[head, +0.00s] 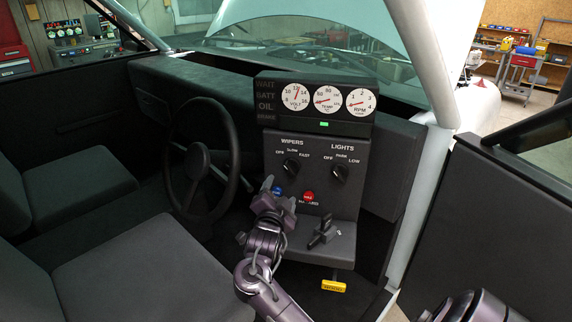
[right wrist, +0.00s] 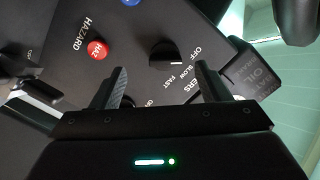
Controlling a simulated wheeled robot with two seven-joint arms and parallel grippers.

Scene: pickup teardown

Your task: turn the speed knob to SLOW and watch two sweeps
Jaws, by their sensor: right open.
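The wiper speed knob (head: 291,165) is a dark round knob under the WIPERS label on the black centre panel, with OFF, SLOW and FAST around it. It also shows in the right wrist view (right wrist: 167,55), with a pale mark on the side facing its labels; I cannot tell exactly which word it points at. My right gripper (head: 277,190) is below the knob in the head view, near the blue button. In the wrist view its fingers (right wrist: 161,70) are spread and empty, with the knob beyond the gap. Contact with the knob is not visible. My left gripper is not in view.
The lights knob (head: 340,172) is right of the wiper knob. A blue button (head: 277,191) and red hazard button (head: 308,197) sit below. A lever (head: 323,232) stands lower on the panel, the steering wheel (head: 199,165) to the left. Gauges (head: 326,98) top the panel.

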